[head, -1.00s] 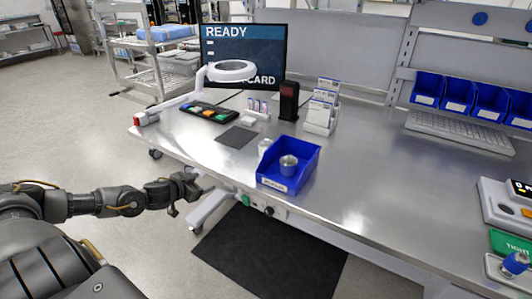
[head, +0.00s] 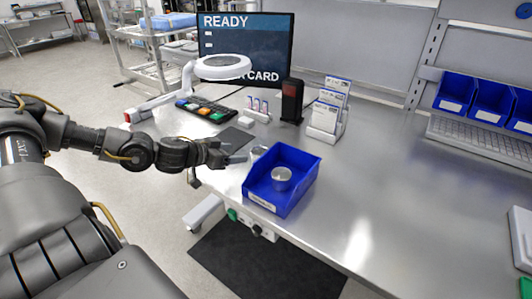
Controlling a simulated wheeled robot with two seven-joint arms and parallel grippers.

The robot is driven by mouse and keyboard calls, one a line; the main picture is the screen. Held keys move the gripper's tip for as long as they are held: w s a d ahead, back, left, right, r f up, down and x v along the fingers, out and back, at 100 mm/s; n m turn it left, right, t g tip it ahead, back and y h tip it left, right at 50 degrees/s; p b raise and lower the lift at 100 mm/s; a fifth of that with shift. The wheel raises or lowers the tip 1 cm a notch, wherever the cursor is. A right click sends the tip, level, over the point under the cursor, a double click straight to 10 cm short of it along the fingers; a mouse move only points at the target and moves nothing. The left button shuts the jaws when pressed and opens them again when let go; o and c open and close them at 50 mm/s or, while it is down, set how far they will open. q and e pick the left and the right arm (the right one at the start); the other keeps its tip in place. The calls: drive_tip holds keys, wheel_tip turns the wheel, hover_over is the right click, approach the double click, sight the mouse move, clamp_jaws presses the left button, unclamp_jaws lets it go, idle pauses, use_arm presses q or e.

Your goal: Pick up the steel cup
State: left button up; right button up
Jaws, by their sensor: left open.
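A small round steel cup (head: 282,182) sits inside the open blue bin (head: 270,204) near the table's front edge. My right gripper is out of view.
A monitor (head: 245,48), white ring lamp (head: 222,67), button panel (head: 207,109), dark scanner-like box (head: 291,101) and card holder (head: 327,120) stand behind. Blue bins (head: 492,100) hang at the right. The steel table (head: 390,190) is clear right of the blue bin.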

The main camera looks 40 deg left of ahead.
sight(264, 151)
use_arm(q)
drive_tip(key=shift+w+d, duration=0.1)
drive_tip(key=shift+w, duration=0.1)
drive_tip(key=shift+w+d+f, duration=0.1)
drive_tip(key=shift+w+f, duration=0.1)
drive_tip(key=shift+w, duration=0.15)
drive_tip(key=x, duration=0.3)
drive_tip(key=shift+w+f, duration=0.1)
drive_tip(key=shift+w, duration=0.15)
drive_tip(key=shift+w+f, duration=0.15)
drive_tip(key=shift+w, duration=0.05)
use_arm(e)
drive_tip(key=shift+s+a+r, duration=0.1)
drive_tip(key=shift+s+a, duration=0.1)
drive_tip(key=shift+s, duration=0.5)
use_arm(q)
drive_tip(key=shift+w+d+f+p, duration=0.1)
drive_tip(key=shift+w+d+p, duration=0.05)
drive_tip(key=shift+w+p, duration=0.3)
drive_tip(key=x, duration=0.3)
drive_tip(key=shift+w+d+f+p, duration=0.1)
drive_tip(key=shift+w+p, duration=0.2)
drive_tip(key=shift+p, duration=0.1)
drive_tip(key=shift+w+f, duration=0.25)
drive_tip(key=shift+w, duration=0.05)
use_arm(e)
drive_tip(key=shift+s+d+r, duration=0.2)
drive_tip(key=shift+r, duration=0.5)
